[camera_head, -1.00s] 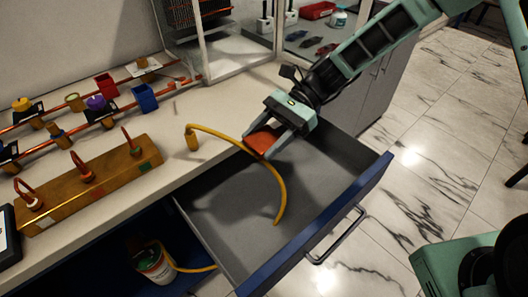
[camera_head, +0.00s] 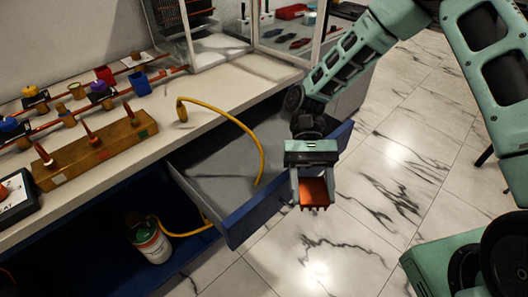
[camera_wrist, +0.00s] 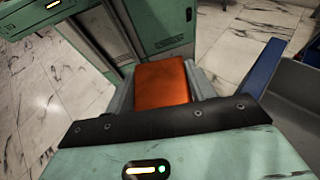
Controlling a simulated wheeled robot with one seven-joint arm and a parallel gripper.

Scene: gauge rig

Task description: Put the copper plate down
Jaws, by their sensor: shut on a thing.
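My gripper (camera_head: 313,193) is shut on the copper plate (camera_head: 315,191), a flat orange-brown piece held between the two fingers. In the head view the gripper hangs in front of the open drawer's front panel, with marble floor behind and below it in the picture. In the wrist view the copper plate (camera_wrist: 161,84) lies between the fingers, and its near edge is hidden by the gripper body. The plate appears clear of any surface.
The open drawer (camera_head: 268,203) has a blue front and a grey inside. A yellow hose (camera_head: 240,124) arches from the worktop (camera_head: 215,105) into it. A wooden block with pegs (camera_head: 98,150) stands on the worktop. A canister (camera_head: 150,242) sits in the shelf below.

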